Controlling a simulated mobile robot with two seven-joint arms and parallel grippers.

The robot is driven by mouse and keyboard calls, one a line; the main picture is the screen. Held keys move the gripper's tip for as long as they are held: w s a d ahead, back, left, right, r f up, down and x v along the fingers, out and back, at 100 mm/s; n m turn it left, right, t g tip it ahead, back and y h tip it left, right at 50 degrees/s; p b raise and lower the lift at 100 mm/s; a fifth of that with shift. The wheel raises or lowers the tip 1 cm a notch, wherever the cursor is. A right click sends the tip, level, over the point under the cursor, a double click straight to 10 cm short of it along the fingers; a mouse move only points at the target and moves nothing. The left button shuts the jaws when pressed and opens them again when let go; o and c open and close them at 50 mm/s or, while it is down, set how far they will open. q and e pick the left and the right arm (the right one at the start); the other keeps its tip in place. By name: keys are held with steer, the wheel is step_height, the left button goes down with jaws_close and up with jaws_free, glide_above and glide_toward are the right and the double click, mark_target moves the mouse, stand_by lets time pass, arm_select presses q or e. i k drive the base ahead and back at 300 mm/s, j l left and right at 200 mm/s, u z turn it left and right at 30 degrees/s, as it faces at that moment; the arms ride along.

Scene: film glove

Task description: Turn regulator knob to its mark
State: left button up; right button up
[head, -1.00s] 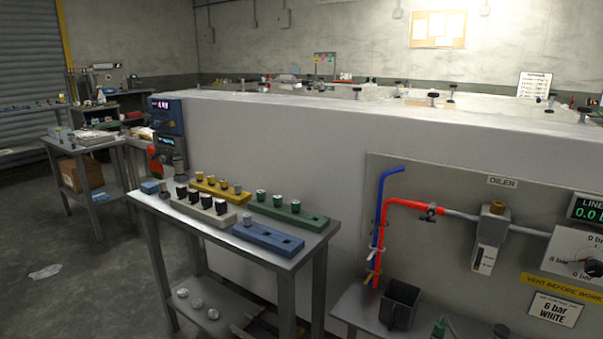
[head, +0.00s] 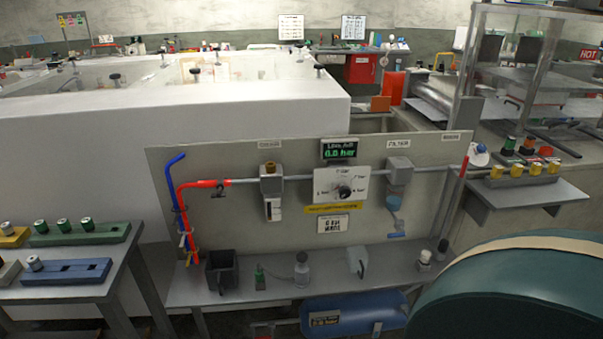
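The regulator knob (head: 344,191) is a small dark dial on a white scale plate (head: 327,183) in the middle of the grey panel. Marks ring the knob, but their text and the pointer's exact setting are too small to read. Above it a display (head: 340,149) shows 0.0 bar in green. A yellow strip (head: 331,209) and a white sign (head: 333,224) sit below the plate; their text is blurred here. Neither of my grippers shows in the head view.
A shelf (head: 190,290) below the panel holds a black bin (head: 221,270) and several small items. A blue tank (head: 350,311) lies underneath. A large dark green rounded object (head: 510,295) fills the lower right. A table with coloured blocks (head: 66,272) stands left.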

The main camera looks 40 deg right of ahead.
mark_target(345, 192)
steer(key=z, duration=1.55)
